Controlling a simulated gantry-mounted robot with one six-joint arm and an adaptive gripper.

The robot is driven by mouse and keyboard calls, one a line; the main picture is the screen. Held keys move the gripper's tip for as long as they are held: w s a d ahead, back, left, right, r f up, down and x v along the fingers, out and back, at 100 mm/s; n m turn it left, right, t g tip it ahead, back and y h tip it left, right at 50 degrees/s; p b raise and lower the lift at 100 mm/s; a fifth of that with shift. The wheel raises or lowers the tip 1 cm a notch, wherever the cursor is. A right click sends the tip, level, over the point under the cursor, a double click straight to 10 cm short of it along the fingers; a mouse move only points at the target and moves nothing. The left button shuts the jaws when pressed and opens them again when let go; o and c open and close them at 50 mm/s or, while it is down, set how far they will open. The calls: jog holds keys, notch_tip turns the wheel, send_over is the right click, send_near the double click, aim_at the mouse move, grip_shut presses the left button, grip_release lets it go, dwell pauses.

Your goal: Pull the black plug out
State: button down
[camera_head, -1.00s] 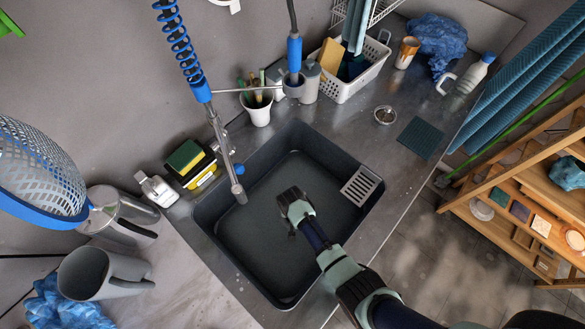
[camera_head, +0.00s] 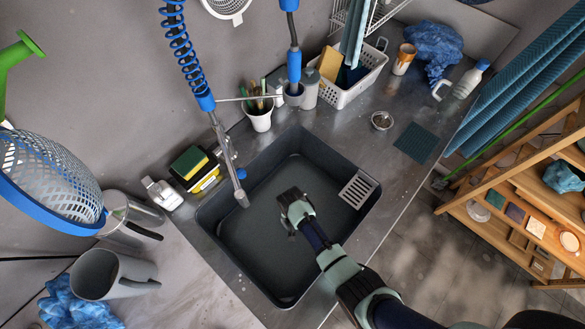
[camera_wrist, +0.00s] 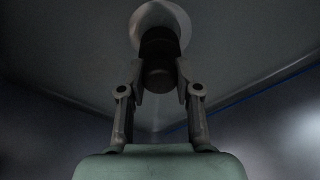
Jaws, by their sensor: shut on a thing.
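My gripper (camera_head: 291,219) reaches down into the dark grey sink (camera_head: 250,245), over its middle. In the wrist view my gripper's two fingers (camera_wrist: 160,78) are closed on the sides of the black plug (camera_wrist: 158,48), a dark stubby cylinder. A pale round ring (camera_wrist: 145,17) shows behind the plug's far end. The picture is too dim to tell whether the plug is still seated in it. In the head view the plug is hidden by my gripper and wrist.
A hanging tap spout (camera_head: 229,165) comes down at the sink's left. A slotted grey tray (camera_head: 359,189) sits at the sink's right side. A sponge stack (camera_head: 190,163), brush cup (camera_head: 260,116) and white basket (camera_head: 345,93) stand behind on the counter. The basin around my gripper is clear.

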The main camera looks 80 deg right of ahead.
notch_tip(320, 180, up, 3)
jog(key=p, duration=0.3)
jog(key=shift+r, duration=0.1)
dwell(0.3)
